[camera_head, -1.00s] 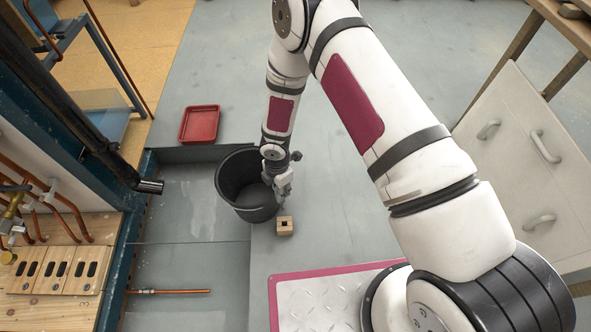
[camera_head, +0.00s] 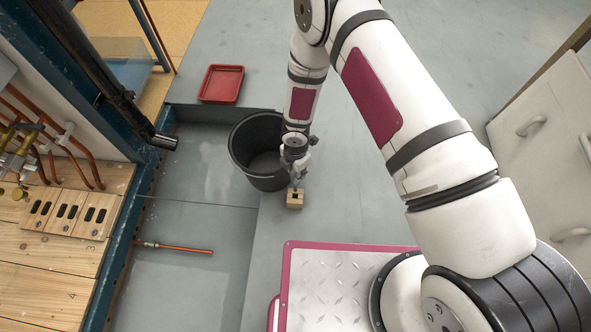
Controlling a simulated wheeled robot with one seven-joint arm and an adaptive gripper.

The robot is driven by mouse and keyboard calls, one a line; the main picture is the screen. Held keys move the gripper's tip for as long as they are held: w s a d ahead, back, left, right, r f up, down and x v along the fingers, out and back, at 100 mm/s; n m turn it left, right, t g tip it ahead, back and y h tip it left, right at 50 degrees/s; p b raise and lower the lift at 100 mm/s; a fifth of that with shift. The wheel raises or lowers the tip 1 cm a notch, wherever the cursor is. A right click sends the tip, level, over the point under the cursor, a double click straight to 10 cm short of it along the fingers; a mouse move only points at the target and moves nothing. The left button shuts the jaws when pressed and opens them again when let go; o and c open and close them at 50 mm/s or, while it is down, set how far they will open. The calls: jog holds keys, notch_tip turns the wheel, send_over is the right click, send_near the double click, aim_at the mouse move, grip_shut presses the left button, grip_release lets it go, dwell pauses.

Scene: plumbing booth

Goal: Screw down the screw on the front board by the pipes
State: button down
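My gripper (camera_head: 296,178) points down at the end of my arm, beside the dark bucket. In the picture its tip overlaps the back edge of a small wooden block (camera_head: 295,200) with a dark mark on top. I cannot tell whether it touches the block, or whether its fingers are open or shut. The front board (camera_head: 69,214) lies at the left, made up of pale wooden pieces with dark slots. Copper pipes (camera_head: 77,146) stand behind it. No screw can be made out on the board at this size.
A dark bucket (camera_head: 242,135) stands just left of my gripper. A red tray (camera_head: 221,84) lies behind it. A copper pipe (camera_head: 180,247) sticks out right of the wooden bench. A blue frame (camera_head: 139,195) edges the bench. White drawers (camera_head: 548,125) stand at the right.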

jog(key=shift+f+b, duration=3.25)
jog(key=shift+f, duration=1.25)
jog(key=c, duration=1.2)
grip_release()
jog(key=shift+r, duration=0.15)
